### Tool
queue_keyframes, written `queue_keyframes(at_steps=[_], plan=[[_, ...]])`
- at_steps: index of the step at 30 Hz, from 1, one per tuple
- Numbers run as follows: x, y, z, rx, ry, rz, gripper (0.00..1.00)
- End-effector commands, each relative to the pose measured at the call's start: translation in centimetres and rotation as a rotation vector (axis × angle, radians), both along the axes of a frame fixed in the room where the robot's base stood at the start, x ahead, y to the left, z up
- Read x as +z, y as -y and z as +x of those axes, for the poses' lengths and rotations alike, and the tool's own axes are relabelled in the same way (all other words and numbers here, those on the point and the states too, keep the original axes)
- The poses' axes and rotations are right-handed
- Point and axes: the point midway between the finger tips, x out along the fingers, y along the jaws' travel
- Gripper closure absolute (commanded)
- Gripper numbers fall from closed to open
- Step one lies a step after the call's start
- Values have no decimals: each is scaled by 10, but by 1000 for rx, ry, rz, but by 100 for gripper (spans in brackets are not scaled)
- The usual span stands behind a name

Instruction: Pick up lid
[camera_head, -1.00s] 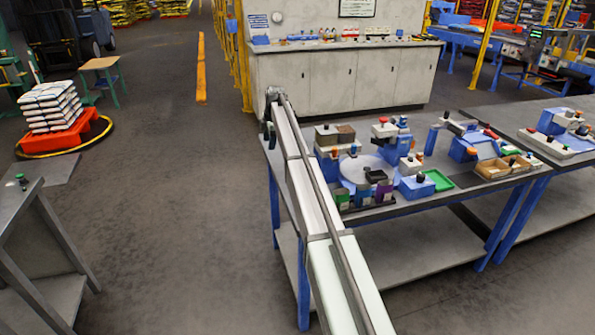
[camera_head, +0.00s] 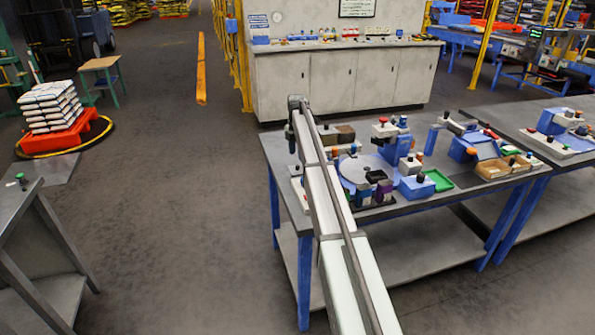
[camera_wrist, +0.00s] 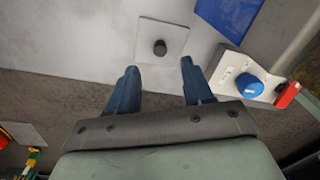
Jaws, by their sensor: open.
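In the wrist view a pale square plate with a dark round knob (camera_wrist: 150,29) looks like the lid; it lies on a light grey surface near that surface's edge. My gripper (camera_wrist: 159,66) is open, with its two blue fingers apart and nothing between them. The knob shows just beyond the fingertips, roughly midway between them; I cannot tell the height gap. In the head view my gripper (camera_head: 292,143) hangs at the far end of my arm by the table's left edge. I cannot make out the lid there.
In the wrist view a white box with a blue button (camera_wrist: 249,85) and a red part (camera_wrist: 288,94) stands right of the fingers, and a blue panel (camera_wrist: 229,14) lies beyond. In the head view the table (camera_head: 410,212) holds several stations, including a green tray (camera_head: 440,180).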

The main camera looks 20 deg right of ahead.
Motion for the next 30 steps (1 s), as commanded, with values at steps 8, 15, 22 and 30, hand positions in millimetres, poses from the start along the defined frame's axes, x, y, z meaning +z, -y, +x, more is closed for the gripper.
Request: queue_keyframes(at_steps=[8,15,22,30], plan=[[-16,1,0,-1,1,0,49],[-46,3,0,-1,0,0,49],[-59,3,0,-1,1,0,49],[-59,3,0,-1,1,0,63]])
